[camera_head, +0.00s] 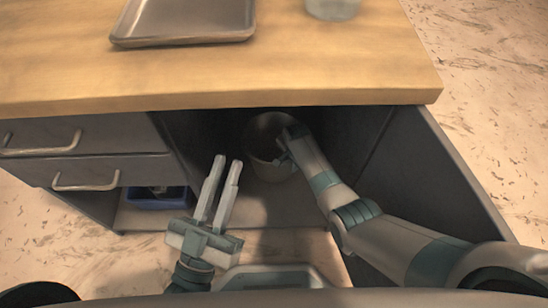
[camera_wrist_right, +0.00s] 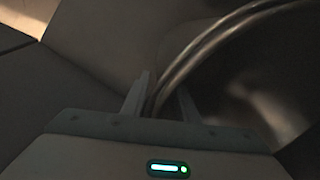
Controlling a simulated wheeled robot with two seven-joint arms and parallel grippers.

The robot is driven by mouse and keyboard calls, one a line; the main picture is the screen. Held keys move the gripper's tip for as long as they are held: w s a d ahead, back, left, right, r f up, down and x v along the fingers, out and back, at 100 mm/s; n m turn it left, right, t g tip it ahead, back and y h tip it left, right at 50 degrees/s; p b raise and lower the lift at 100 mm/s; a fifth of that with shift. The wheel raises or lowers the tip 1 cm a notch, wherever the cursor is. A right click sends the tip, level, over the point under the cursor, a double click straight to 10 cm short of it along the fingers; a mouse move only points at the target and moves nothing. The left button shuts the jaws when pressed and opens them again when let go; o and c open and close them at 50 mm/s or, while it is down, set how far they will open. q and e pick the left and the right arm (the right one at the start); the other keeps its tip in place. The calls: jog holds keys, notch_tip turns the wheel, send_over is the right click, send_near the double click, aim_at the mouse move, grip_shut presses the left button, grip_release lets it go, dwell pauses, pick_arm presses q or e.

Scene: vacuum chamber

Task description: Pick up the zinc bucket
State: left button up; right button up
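The zinc bucket (camera_head: 268,168) stands upright on the floor of the open cabinet bay under the wooden counter. It is a pale grey metal pail with a round open mouth. My right arm reaches into the bay, and my right gripper (camera_head: 282,146) is at the right side of the bucket's rim. In the right wrist view the curved metal rim (camera_wrist_right: 205,44) runs down between the two fingers of the right gripper (camera_wrist_right: 164,98). The fingers are apart, with a dark gap beside the rim. My left gripper (camera_head: 227,160) is open and empty, in front of the bay, left of the bucket.
The wooden counter (camera_head: 300,65) overhangs the bay. It carries a metal tray (camera_head: 185,22) and a clear container (camera_head: 333,8). Drawers (camera_head: 85,150) stand at left, with a blue bin (camera_head: 155,203) below. The cabinet's side panel (camera_head: 435,165) bounds the bay at right.

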jog(key=shift+f, duration=0.1)
dwell(0.5)
grip_shut()
jog(key=shift+w, duration=0.1)
dwell(1.1)
